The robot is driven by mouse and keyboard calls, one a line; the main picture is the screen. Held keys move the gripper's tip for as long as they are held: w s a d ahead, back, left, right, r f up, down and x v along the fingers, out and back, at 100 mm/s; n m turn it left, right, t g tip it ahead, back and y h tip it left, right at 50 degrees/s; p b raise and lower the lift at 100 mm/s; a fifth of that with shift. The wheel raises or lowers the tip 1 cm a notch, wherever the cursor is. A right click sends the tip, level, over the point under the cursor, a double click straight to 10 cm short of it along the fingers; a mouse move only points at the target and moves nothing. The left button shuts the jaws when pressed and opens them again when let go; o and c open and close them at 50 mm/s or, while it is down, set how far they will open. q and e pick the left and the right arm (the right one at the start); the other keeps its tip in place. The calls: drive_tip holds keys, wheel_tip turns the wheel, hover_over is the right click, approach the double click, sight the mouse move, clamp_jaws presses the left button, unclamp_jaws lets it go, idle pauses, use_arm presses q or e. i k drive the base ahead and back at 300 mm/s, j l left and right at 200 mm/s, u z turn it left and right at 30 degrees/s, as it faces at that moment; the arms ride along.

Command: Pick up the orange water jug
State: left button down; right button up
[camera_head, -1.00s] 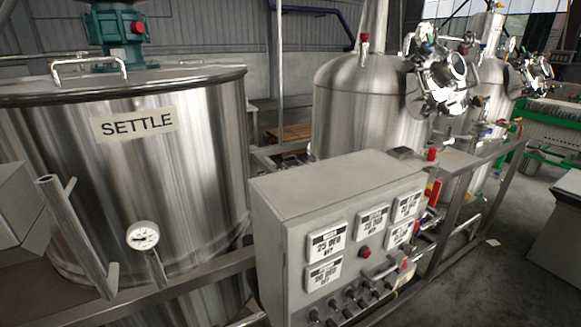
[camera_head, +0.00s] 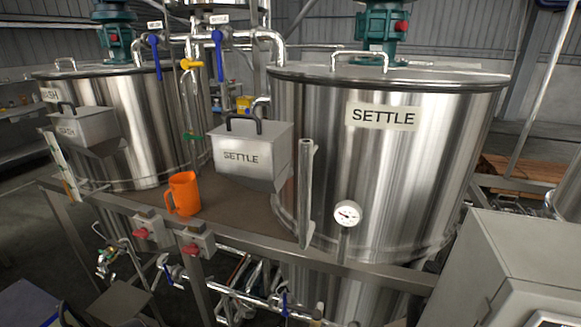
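The orange water jug (camera_head: 184,192) stands upright on the brown platform (camera_head: 236,214) between the two steel tanks. Its handle is on its left side, toward the front edge. It is just left of and below the grey box labelled SETTLE (camera_head: 250,153). Neither of my grippers is in the head view, so I cannot see whether they are open or shut. Nothing is touching the jug.
The SETTLE tank (camera_head: 405,110) stands right of the jug, another steel tank (camera_head: 150,115) to its left. Red-handled switch boxes (camera_head: 195,243) and valve pipes lie below the platform edge. A grey cabinet (camera_head: 500,260) stands at the lower right.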

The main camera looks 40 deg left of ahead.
sight(183, 186)
drive_tip(key=u, duration=2.1)
drive_tip(key=i+j+u, duration=0.1)
drive_tip(key=i+j, duration=0.2)
drive_tip(key=j, duration=0.25)
drive_tip(key=i+j+u, duration=0.1)
drive_tip(key=i+j, duration=0.2)
drive_tip(key=j, duration=0.2)
drive_tip(key=i+j+u, duration=0.1)
drive_tip(key=i+j, duration=0.2)
drive_tip(key=j, duration=0.2)
